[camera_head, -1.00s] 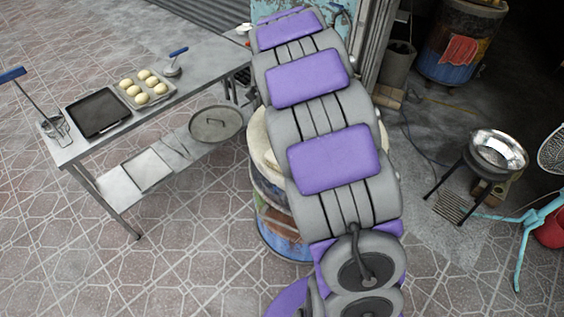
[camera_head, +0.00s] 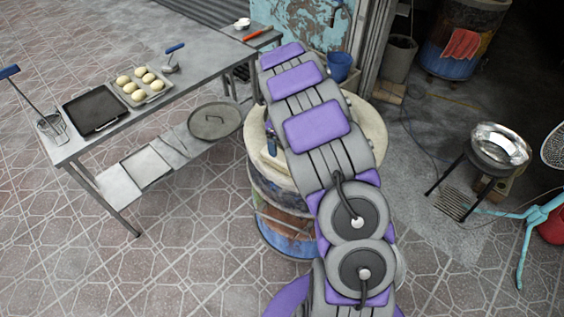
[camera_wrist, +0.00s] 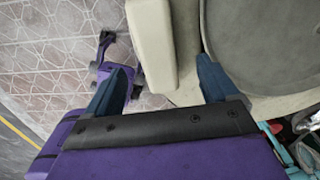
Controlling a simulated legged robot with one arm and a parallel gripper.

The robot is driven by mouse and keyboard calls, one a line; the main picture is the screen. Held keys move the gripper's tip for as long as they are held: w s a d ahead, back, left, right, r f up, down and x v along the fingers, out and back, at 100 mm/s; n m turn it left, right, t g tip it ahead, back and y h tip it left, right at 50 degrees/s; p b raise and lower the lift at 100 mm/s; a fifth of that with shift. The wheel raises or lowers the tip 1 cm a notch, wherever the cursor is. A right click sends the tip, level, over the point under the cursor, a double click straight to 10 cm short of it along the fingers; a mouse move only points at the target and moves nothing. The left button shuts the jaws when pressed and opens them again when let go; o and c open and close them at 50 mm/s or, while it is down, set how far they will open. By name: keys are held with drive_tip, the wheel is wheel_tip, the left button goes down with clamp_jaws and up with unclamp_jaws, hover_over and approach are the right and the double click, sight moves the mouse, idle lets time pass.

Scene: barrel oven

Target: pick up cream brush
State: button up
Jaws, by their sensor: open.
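A cream-coloured block with rounded edges (camera_wrist: 151,45) shows in the wrist view, probably the cream brush; I see no bristles. It reaches into the space between the two blue fingers of my gripper (camera_wrist: 161,66). The fingers stand wide apart, with a gap on both sides of the block. I cannot tell how far the fingers are above or below it. In the head view my arm hides most of my gripper, and I cannot make out the brush there.
The barrel oven (camera_head: 262,205) has a cream top and a round grey lid (camera_wrist: 265,40). A metal table (camera_head: 210,75) stands at left with buns on a tray (camera_head: 165,91), a dark pan (camera_head: 97,108) and blue-handled tools. A metal bowl (camera_head: 500,147) is at right.

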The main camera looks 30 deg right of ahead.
sight(281, 155)
wheel_tip(281, 155, down, 3)
drive_tip(key=shift+f+b, duration=0.2)
drive_tip(key=shift+b, duration=0.15)
drive_tip(key=shift+a+f, duration=0.35)
drive_tip(key=shift+a, duration=0.15)
drive_tip(key=shift+a+f, duration=0.1)
drive_tip(key=shift+f, duration=0.2)
drive_tip(key=f+b, duration=0.1)
drive_tip(key=f, duration=0.1)
drive_tip(key=d+f+b, duration=0.1)
drive_tip(key=f, duration=0.1)
drive_tip(key=shift+s+d+f, duration=0.15)
drive_tip(key=shift+d+f, duration=0.05)
drive_tip(key=shift+f, duration=0.05)
drive_tip(key=shift+a+r, duration=0.1)
drive_tip(key=shift+a, duration=0.2)
drive_tip(key=shift+c, duration=1)
drive_tip(key=shift+a, duration=0.15)
drive_tip(key=c, duration=0.3)
drive_tip(key=shift+d, duration=0.25)
drive_tip(key=c, duration=0.7)
drive_tip(key=shift+o, duration=0.2)
